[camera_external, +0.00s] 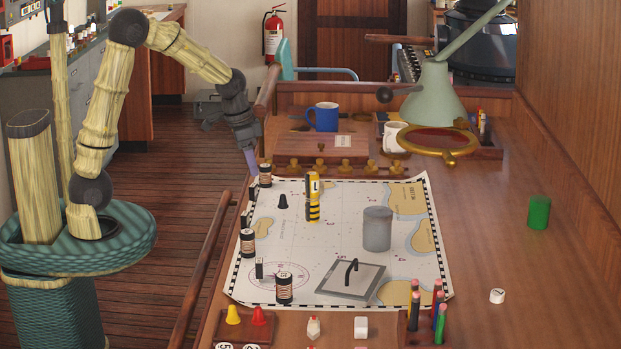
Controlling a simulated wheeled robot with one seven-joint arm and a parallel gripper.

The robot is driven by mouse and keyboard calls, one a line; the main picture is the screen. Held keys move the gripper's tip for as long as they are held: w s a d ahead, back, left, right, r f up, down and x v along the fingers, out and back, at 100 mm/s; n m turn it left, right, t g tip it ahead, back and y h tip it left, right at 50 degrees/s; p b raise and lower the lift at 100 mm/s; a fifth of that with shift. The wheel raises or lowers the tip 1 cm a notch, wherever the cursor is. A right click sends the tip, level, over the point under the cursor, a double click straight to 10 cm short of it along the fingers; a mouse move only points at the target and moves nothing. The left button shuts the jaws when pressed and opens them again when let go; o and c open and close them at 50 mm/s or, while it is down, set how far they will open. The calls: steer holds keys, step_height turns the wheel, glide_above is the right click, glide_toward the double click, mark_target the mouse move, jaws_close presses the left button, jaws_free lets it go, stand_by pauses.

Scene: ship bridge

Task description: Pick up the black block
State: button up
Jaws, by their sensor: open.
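Several small dark pieces lie on or beside the chart (330,212); I cannot tell for sure which is the black block. A small upright black block-like piece (259,268) with a light top stands on the chart's lower left. Another dark, narrow piece (252,191) stands by the chart's upper left edge, partly hidden, and a similar one (244,219) is below it. A black tapered piece (283,201) stands farther in. My gripper (252,172) points down above the upper left corner, open, close to a brown banded cylinder (265,175).
Brown banded cylinders (247,243) and (284,288), a yellow-black striped post (313,197), a grey cylinder (377,229) and a flat grey plate with a handle (350,279) stand on the chart. A wooden rail (203,262) runs along the left edge. The right side is mostly clear around a green cylinder (538,212).

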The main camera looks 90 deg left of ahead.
steer(key=d+r+m+g+p, duration=0.2)
steer(key=d+r+m+p, duration=0.2)
steer(key=d, duration=0.4)
steer(key=r+p, duration=0.1)
steer(key=p, duration=0.1)
steer(key=shift+s+d+r+h+p, duration=0.25)
steer(key=shift+s+r+h+p, duration=0.1)
steer(key=shift+s+h+p, duration=0.05)
steer(key=shift+f, duration=0.1)
steer(key=p, duration=0.2)
glide_toward(245, 213)
steer(key=f, duration=0.5)
steer(key=shift+w+d+f, duration=0.2)
steer(key=shift+d, duration=0.1)
steer(key=shift+f, duration=0.1)
steer(key=shift+a+f+p, duration=0.15)
steer(key=shift+f+p, duration=0.4)
steer(key=shift+f, duration=0.7)
steer(key=shift+a+f+p, duration=0.1)
steer(key=shift+f+p, duration=0.45)
steer(key=shift+f, duration=0.75)
